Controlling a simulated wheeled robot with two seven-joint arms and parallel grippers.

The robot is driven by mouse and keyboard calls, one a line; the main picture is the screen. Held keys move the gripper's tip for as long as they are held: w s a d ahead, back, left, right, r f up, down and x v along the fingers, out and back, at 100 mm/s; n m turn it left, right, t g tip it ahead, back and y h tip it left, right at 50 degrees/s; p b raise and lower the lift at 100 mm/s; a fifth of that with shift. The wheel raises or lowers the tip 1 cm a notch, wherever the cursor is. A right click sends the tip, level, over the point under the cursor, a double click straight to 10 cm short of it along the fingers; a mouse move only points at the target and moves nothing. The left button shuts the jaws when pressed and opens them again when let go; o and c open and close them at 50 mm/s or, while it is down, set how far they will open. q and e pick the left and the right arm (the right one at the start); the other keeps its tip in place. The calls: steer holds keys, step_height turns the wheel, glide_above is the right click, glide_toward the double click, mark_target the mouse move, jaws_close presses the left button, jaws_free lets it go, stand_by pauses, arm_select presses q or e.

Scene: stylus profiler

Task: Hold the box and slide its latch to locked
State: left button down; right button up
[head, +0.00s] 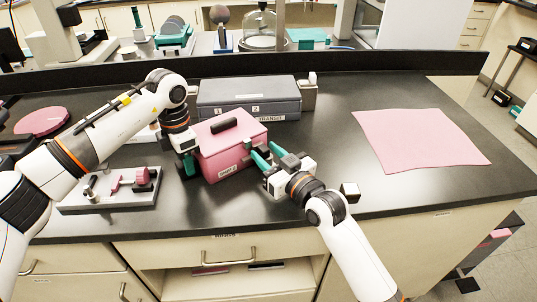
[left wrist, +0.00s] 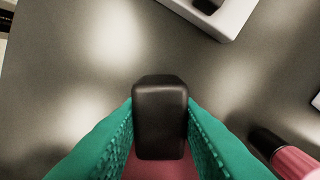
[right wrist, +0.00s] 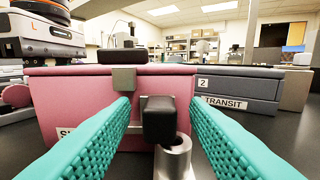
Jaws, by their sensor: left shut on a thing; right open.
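The pink box (head: 232,150) stands on the black bench with a black handle on its lid and a label on its front. My left gripper (head: 190,165) is at the box's left side, shut on a black block-shaped grip (left wrist: 160,118) with pink just below it. My right gripper (head: 267,154) is open at the box's right side. In the right wrist view, the latch's black knob (right wrist: 158,119) stands between the open teal fingers, apart from both. A metal tab (right wrist: 123,79) is above left of the knob, and a metal cylinder (right wrist: 173,158) is below it.
A grey case (head: 250,97) labelled TRANSIT stands behind the box. A fixture plate with pink parts (head: 112,190) lies front left. A pink mat (head: 420,138) lies at right, with bare bench around it. A small dark block (head: 350,191) sits near the front edge.

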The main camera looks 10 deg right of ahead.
arm_select(q)
steer(key=shift+f, duration=0.1)
arm_select(e)
jaws_close()
steer(key=shift+s+a+f, duration=0.1)
steer(key=shift+s+a, duration=0.3)
steer(key=shift+a, duration=0.3)
steer(key=shift+s+a, duration=0.4)
steer(key=shift+a, duration=0.3)
jaws_free()
steer(key=shift+d, duration=0.1)
steer(key=v, duration=1.2)
arm_select(q)
steer(key=c, duration=1)
jaws_free()
steer(key=shift+w, duration=0.15)
